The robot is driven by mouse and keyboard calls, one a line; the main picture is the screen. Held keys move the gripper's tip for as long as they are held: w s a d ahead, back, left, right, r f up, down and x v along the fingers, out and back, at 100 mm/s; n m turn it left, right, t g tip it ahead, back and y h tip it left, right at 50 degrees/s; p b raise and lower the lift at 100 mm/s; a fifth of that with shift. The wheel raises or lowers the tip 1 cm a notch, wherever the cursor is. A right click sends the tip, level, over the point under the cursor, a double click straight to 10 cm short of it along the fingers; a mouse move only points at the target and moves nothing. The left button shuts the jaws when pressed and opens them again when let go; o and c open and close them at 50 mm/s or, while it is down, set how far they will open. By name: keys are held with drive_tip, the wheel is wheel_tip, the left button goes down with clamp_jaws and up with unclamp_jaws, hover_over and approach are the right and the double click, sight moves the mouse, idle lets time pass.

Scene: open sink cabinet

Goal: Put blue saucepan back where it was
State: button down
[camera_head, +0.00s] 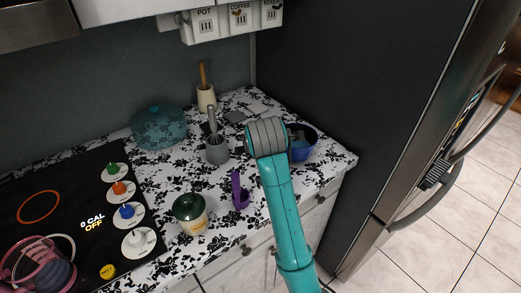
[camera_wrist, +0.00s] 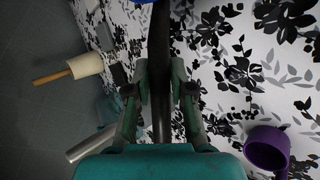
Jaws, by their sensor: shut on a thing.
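The blue saucepan (camera_head: 311,152) is at the right end of the patterned counter in the head view, partly hidden behind my arm. Its inside is dark blue with a lighter blue patch. In the wrist view, its black handle (camera_wrist: 160,35) runs up between my fingers, and only a sliver of blue shows at the top edge. My gripper (camera_wrist: 159,78) is shut on this handle, one finger on each side. In the head view my wrist hides the fingers. I cannot tell whether the pan touches the counter.
The refrigerator (camera_head: 400,110) bounds the right; the stove (camera_head: 65,215) is left.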

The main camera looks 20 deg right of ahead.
drive_tip(key=shift+f, duration=0.75)
drive_tip(key=c, duration=1)
unclamp_jaws()
drive_tip(key=shift+f, duration=0.1)
drive_tip(key=v, duration=1.2)
